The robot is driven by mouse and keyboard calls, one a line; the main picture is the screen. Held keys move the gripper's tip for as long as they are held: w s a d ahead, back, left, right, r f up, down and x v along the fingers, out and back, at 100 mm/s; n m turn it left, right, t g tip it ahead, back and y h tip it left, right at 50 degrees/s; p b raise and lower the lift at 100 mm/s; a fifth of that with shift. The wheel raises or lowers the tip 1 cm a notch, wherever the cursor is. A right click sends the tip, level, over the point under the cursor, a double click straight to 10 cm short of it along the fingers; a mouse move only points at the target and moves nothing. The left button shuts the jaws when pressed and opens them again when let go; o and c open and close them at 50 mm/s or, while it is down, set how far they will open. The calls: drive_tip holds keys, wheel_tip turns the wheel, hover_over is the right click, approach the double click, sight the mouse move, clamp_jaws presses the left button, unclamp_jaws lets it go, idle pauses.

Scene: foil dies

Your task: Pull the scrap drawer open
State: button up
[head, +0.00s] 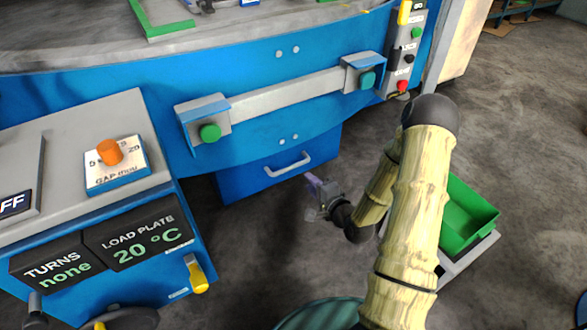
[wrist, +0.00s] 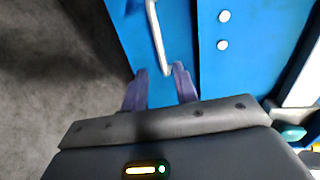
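The scrap drawer (head: 245,181) is a blue front low under the machine, with a pale grey bar handle (head: 288,165). Its blue front (wrist: 182,30) and the handle (wrist: 155,35) also show in the wrist view. My gripper (head: 313,182) is just to the right of the handle, close to the drawer front. In the wrist view my gripper (wrist: 161,69) has its two purple fingers apart. The near end of the handle lies between or just beyond the fingertips; I cannot tell whether they touch it.
A blue machine panel with a grey bar and green buttons (head: 210,132) overhangs the drawer. A control strip with a red button (head: 402,86) is at upper right. A green bin (head: 466,215) stands right of my arm. The grey floor (head: 262,240) before the drawer is clear.

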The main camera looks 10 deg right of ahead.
sight(293, 167)
drive_tip(key=b+x, duration=0.2)
drive_tip(key=x, duration=0.9)
drive_tip(key=shift+w+a+b, duration=0.1)
drive_tip(key=shift+w+b, duration=0.2)
drive_tip(key=shift+b, duration=0.1)
